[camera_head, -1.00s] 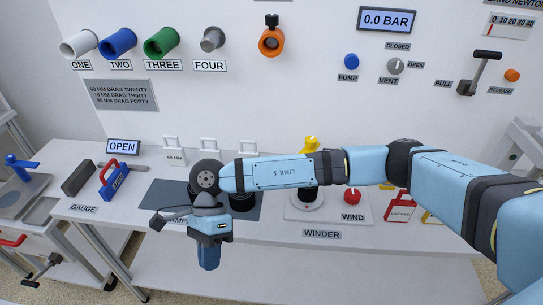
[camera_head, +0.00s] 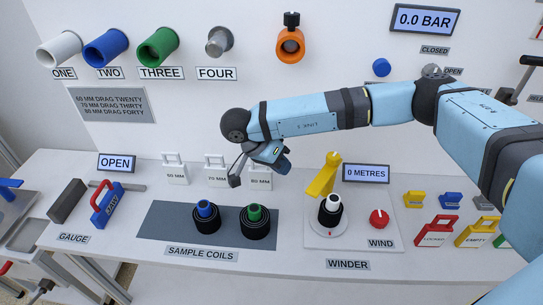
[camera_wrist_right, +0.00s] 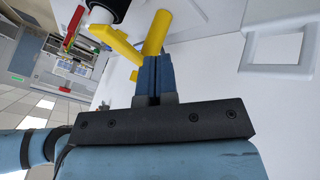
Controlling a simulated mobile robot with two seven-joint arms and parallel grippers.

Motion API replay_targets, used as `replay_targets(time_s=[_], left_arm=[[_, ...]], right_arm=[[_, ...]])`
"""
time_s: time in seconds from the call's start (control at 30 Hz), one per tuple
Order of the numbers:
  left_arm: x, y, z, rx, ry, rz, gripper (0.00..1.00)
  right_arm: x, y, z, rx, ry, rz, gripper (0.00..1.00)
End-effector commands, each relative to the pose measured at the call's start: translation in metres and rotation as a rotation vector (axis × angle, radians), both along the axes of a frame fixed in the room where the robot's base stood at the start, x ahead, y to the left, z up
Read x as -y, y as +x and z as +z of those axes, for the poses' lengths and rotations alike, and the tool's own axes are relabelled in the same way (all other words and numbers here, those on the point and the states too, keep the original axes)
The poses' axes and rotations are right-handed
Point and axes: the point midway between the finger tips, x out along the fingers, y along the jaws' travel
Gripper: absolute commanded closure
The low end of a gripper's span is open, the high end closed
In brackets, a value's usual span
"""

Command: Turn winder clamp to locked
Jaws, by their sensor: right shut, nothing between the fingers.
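The yellow winder clamp (camera_head: 323,178) stands on the white winder base (camera_head: 318,236), its long bar slanting up to the right behind the black-and-white spindle piece (camera_head: 331,208). In the right wrist view the yellow clamp (camera_wrist_right: 157,32) lies just beyond my fingertips; whether they touch it I cannot tell. My right gripper (camera_head: 279,160) hangs left of the clamp in the head view, its fingertips hard to make out. In the right wrist view its blue fingers (camera_wrist_right: 156,64) are shut together and empty. My left gripper is not in view.
A red wind knob (camera_head: 379,218) and the 0 METRES display (camera_head: 365,173) are right of the clamp. Blue and green cored coils (camera_head: 206,222) stand on the grey mat (camera_head: 164,230) to the left. White tags (camera_head: 216,176) stand behind. Red LOCKED (camera_head: 436,233) and yellow EMPTY tags are at right.

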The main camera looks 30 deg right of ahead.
Motion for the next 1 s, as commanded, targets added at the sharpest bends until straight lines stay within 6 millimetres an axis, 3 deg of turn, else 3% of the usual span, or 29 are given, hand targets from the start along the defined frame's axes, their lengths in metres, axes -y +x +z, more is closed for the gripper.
replay_targets(time_s=[0.13,0.43,1.0], left_arm=[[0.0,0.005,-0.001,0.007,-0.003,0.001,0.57],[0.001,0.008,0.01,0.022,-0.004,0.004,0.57],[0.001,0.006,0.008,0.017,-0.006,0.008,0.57]], right_arm=[[0.018,-0.008,-0.027,-0.003,0.0,-0.002,1.0],[0.034,-0.039,-0.023,0.0,0.002,0.001,1.0],[0.041,-0.044,-0.023,0.001,0.001,-0.001,1.0]])
